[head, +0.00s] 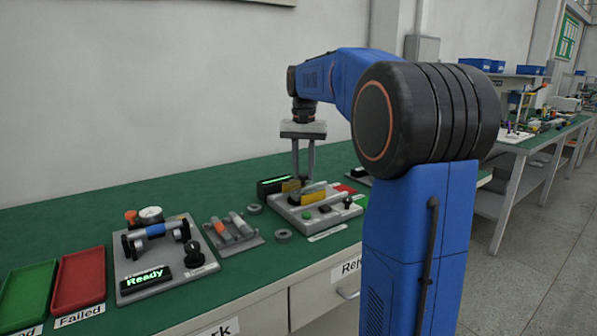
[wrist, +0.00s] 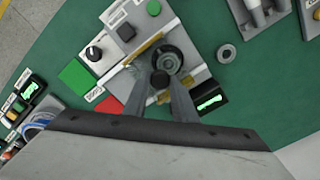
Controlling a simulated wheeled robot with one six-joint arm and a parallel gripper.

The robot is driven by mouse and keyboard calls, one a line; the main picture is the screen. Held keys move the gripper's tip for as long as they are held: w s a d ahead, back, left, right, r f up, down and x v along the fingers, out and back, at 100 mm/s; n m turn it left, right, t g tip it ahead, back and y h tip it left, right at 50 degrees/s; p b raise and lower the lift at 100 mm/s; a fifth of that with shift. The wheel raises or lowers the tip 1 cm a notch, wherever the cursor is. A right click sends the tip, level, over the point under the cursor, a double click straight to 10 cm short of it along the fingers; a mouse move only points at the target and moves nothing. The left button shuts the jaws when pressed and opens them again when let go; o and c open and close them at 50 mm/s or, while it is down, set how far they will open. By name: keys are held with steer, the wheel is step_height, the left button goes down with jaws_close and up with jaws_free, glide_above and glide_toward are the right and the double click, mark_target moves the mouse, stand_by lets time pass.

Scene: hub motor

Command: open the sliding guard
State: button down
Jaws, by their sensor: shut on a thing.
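The sliding guard (head: 314,193) is a yellow-edged piece on the light grey station at the middle of the bench. A yellow edge (wrist: 147,46) shows in the wrist view beside a round dark grey part (wrist: 168,60). My gripper (head: 303,179) reaches straight down over the station from above. In the wrist view its two fingers (wrist: 160,88) close in on a small dark knob (wrist: 160,79), which looks like the guard's handle. The fingers partly cover the knob and the station under them. I cannot tell how far along its track the guard stands.
The station carries a green button (head: 306,215) and a black knob (head: 347,202). Red (head: 79,280) and green trays lie at far left.

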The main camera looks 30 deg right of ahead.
steer(key=d, duration=0.6)
steer(key=shift+d, duration=0.3)
steer(key=shift+w, duration=0.1)
steer(key=c, duration=1.5)
jaws_free()
steer(key=shift+o, duration=0.2)
steer(key=shift+r, duration=0.1)
step_height(320, 180, up, 17)
steer(key=shift+r, duration=0.1)
